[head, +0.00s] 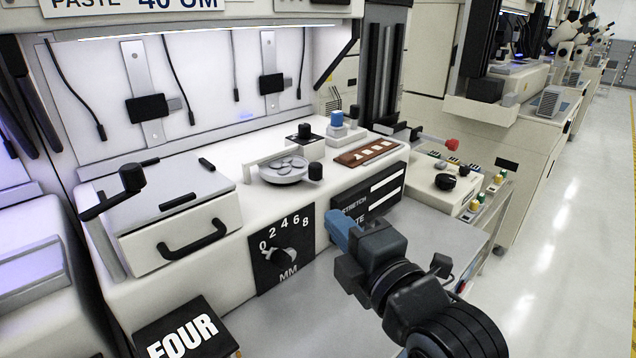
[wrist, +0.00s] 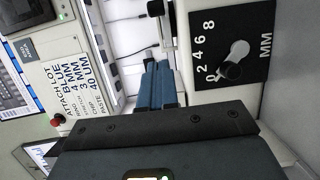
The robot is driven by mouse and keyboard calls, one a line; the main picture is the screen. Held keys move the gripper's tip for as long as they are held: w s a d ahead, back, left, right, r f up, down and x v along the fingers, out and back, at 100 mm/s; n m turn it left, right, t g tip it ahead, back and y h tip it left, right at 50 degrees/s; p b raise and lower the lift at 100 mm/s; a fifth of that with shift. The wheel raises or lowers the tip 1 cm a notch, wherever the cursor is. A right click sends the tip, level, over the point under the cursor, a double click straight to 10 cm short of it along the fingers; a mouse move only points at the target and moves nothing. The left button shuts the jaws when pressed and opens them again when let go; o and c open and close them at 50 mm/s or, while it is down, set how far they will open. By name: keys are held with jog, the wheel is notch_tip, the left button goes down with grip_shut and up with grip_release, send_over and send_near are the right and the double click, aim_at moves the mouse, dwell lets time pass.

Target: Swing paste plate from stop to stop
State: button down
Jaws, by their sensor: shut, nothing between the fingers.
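The round grey paste plate (head: 283,170) sits on the white bench top in the head view, with several shallow round recesses in its face. A black knob (head: 315,171) stands at its right edge. A pale bar runs behind it, and a black knob on a dark square (head: 304,134) stands further back. My gripper (head: 336,226) has blue fingers, shut and empty, in front of the bench's front face, below and right of the plate and apart from it. In the wrist view the fingers (wrist: 158,84) lie together. I cannot identify the plate in the wrist view.
A black dial marked 0 to 8 MM (head: 284,250) is on the front face, left of my gripper; it also shows in the wrist view (wrist: 232,52). A lidded box with a black handle (head: 192,240) stands left. A brown strip (head: 366,152) and blue-topped button (head: 337,119) lie right of the plate.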

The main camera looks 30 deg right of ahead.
jog(key=w+d+p, duration=0.2)
jog(key=w, duration=1)
jog(key=shift+w+d, duration=0.2)
jog(key=shift+d, duration=0.05)
jog(key=shift+d+f, duration=0.1)
jog(key=shift+w+d+b, duration=0.5)
jog(key=shift+d+b, duration=0.4)
jog(key=shift+b, duration=0.25)
jog(key=shift+w+d+b, duration=0.5)
jog(key=shift+d+b, duration=0.35)
jog(key=shift+b, duration=0.3)
jog(key=shift+w+d+b, duration=0.5)
jog(key=shift+d+b, duration=0.4)
jog(key=shift+b, duration=0.25)
